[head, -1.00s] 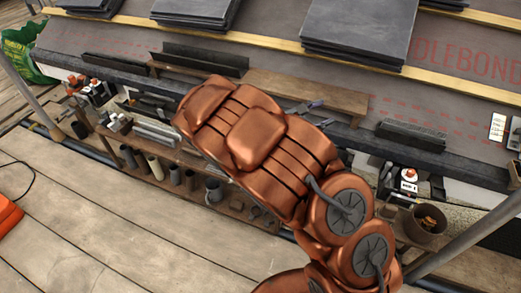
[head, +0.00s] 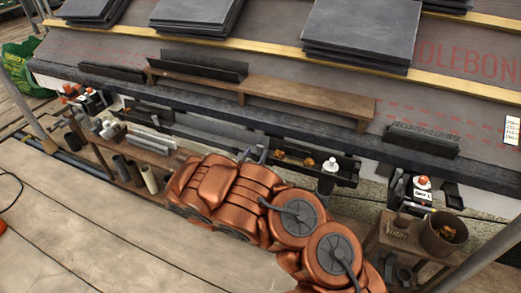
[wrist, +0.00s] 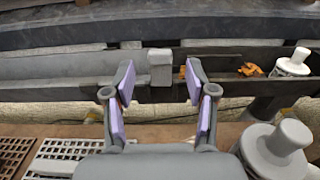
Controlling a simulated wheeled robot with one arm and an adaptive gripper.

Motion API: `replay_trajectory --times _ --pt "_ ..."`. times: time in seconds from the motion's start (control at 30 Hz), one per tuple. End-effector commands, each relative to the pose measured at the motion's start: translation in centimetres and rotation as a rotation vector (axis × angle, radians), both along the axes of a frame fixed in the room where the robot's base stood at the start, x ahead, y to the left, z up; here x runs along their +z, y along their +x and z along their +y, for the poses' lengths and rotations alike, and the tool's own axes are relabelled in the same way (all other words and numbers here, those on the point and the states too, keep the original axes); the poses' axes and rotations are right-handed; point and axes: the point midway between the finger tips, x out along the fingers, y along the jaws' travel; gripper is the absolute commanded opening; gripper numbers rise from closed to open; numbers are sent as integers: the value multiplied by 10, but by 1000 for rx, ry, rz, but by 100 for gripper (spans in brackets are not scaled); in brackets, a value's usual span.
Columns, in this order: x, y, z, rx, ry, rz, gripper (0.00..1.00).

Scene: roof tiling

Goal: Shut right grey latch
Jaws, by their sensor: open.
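In the wrist view a small grey upright block (wrist: 160,68), which looks like the latch, stands at the front lip of the dark gutter (wrist: 80,97). My gripper (wrist: 159,75) is open, with one lilac-padded finger on each side of the block. I see gaps between the pads and the block, and cannot tell how deep it sits between them. In the head view my gripper (head: 252,154) is at the gutter's front edge, and my arm hides part of the area below. I cannot make out the block there.
Orange leaves (wrist: 250,70) and a white fitting (wrist: 293,62) lie in the gutter to the right. A grey capped cylinder (wrist: 282,145) stands close at lower right. A wooden plank (head: 300,102) lies above the gutter. A bucket (head: 440,235) stands on a stool at right.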

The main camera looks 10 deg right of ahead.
Motion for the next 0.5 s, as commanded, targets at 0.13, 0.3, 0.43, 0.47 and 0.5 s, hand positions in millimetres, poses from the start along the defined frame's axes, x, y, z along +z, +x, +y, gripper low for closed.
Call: replay_trajectory --times 0.13,0.3,0.43,0.47,0.5 --pt "-2 18 -15 -3 2 -2 56" --pt "-1 34 -25 -2 3 -2 56" --pt "0 40 -29 -1 2 -3 56" --pt "0 40 -29 0 1 -2 56" --pt "1 41 -29 0 0 -3 56"
